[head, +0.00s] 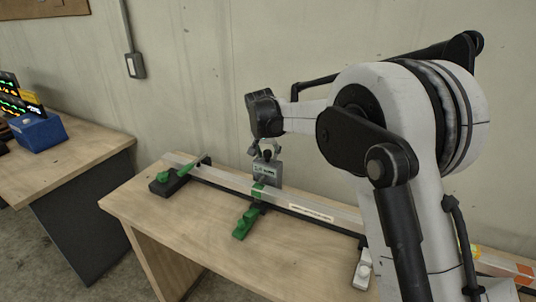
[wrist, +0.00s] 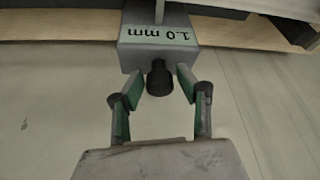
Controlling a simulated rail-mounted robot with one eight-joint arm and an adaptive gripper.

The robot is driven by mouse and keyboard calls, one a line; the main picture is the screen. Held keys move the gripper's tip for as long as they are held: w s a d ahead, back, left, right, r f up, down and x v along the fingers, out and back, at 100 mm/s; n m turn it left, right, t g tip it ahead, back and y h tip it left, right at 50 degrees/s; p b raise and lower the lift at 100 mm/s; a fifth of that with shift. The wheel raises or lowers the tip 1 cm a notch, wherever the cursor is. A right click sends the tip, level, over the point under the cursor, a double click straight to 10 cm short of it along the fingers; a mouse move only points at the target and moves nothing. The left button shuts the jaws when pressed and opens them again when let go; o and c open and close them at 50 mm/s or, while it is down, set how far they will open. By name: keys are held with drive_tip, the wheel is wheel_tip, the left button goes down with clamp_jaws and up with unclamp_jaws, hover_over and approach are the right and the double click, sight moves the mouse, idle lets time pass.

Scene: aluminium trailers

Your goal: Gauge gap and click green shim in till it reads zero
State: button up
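A grey gauge block (head: 267,171) stands at the long aluminium rail (head: 225,181), above a green piece (head: 258,190) on the rail. In the wrist view the block (wrist: 158,50) shows a pale label reading 1.0 mm, upside down, and a dark round knob (wrist: 159,78) facing me. My gripper (wrist: 159,88) has its green-padded fingers on either side of the knob, with visible gaps, so it is open. In the head view my gripper (head: 264,149) is directly above the block. A green clamp-like part (head: 245,222) sits in front of the rail. I cannot tell which green piece is the shim.
Another green part (head: 185,169) is at the rail's left end by a dark block (head: 164,186). A white clamp-like part (head: 362,270) is by my arm. A blue bin (head: 38,132) stands on the left table. The bench (head: 190,225) front is clear; the wall is close behind.

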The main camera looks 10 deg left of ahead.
drive_tip(key=shift+o, duration=0.7)
drive_tip(key=v, duration=1.2)
